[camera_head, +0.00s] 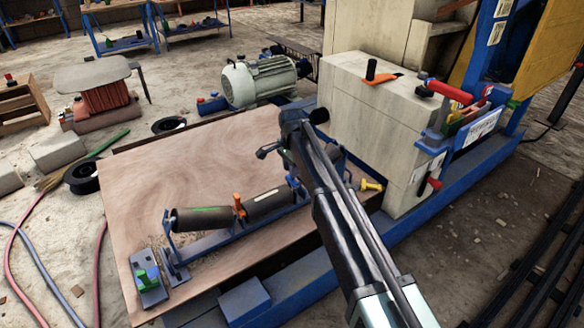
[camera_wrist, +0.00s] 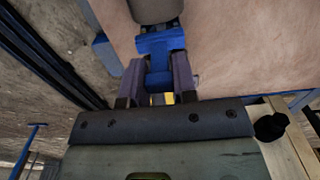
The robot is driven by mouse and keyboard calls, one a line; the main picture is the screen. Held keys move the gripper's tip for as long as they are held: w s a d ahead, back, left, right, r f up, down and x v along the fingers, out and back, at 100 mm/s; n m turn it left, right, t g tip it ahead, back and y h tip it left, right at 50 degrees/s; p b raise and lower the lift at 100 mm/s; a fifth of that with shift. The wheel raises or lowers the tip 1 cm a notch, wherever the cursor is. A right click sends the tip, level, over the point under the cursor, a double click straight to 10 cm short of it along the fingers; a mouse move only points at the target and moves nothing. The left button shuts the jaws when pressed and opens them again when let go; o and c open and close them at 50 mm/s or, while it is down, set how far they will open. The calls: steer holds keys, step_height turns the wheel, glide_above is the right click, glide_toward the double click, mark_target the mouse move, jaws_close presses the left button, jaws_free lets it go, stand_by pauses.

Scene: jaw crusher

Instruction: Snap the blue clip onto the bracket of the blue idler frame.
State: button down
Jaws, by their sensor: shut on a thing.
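My gripper (camera_wrist: 166,60) is shut on the blue clip (camera_wrist: 159,80) in the wrist view, with a dark finger on each side of it. Directly beyond the fingertips is a wider blue part (camera_wrist: 160,42), at the end of the dark roller (camera_wrist: 155,10). The clip meets or overlaps this part; I cannot tell whether it is seated. In the head view the blue idler frame (camera_head: 207,243) carries the roller (camera_head: 225,213) on the plywood board.
An orange clamp (camera_head: 239,206) stands on the roller. A blue plate with a green part (camera_head: 148,278) lies at the board's front left. The pale crusher block (camera_head: 372,130) rises behind right. The plywood board (camera_head: 150,180) is bare behind the roller.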

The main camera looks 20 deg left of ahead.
steer(key=shift+f+b, duration=1)
stand_by(0.4)
steer(key=c, duration=0.8)
jaws_free()
step_height(320, 180, up, 11)
steer(key=p, duration=1.1)
steer(key=shift+r, duration=0.1)
steer(key=shift+f, duration=0.2)
